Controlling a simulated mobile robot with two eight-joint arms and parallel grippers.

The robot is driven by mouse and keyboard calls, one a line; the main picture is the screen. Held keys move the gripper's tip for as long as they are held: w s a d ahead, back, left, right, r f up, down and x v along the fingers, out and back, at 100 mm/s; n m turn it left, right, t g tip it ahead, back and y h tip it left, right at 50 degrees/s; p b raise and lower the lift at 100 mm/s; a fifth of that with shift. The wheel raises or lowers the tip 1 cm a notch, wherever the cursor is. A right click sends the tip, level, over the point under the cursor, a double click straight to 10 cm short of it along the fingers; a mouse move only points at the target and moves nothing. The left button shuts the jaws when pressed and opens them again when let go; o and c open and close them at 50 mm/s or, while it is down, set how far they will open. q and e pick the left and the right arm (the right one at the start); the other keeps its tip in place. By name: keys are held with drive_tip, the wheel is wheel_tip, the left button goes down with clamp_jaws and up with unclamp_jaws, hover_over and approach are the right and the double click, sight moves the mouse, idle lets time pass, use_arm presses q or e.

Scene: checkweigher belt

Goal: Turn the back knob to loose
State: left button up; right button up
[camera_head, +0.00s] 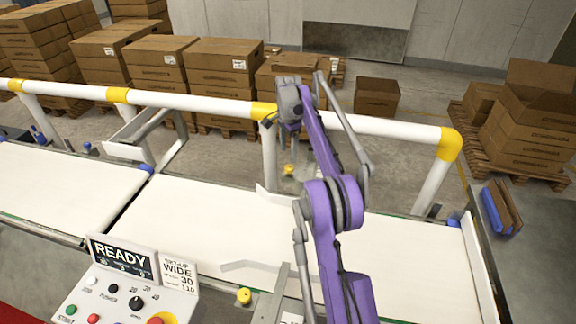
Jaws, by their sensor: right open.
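The back knob (289,169) is small and yellow. It sits beyond the far edge of the belt (200,215), below the white pipe rail; its turn position is too small to tell. A second yellow knob (244,296) is at the near side of the belt. My right arm is purple and grey and reaches across the belt from the bottom. My right gripper (269,121) is open, near the rail's yellow band, above and left of the back knob in the picture and apart from it. Its fingers are small and partly hidden. My left gripper is not in view.
The white rail (210,104) with yellow bands runs along the belt's far side. A control panel (125,290) reads READY; a card (178,272) beside it reads SET-UP WIDE 30. Pale guide rails lie over the belt. Stacked cartons (225,80) stand behind the rail.

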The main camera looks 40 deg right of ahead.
sight(289, 167)
wheel_tip(289, 167, down, 7)
drive_tip(key=shift+r, duration=0.1)
idle(0.3)
clamp_jaws()
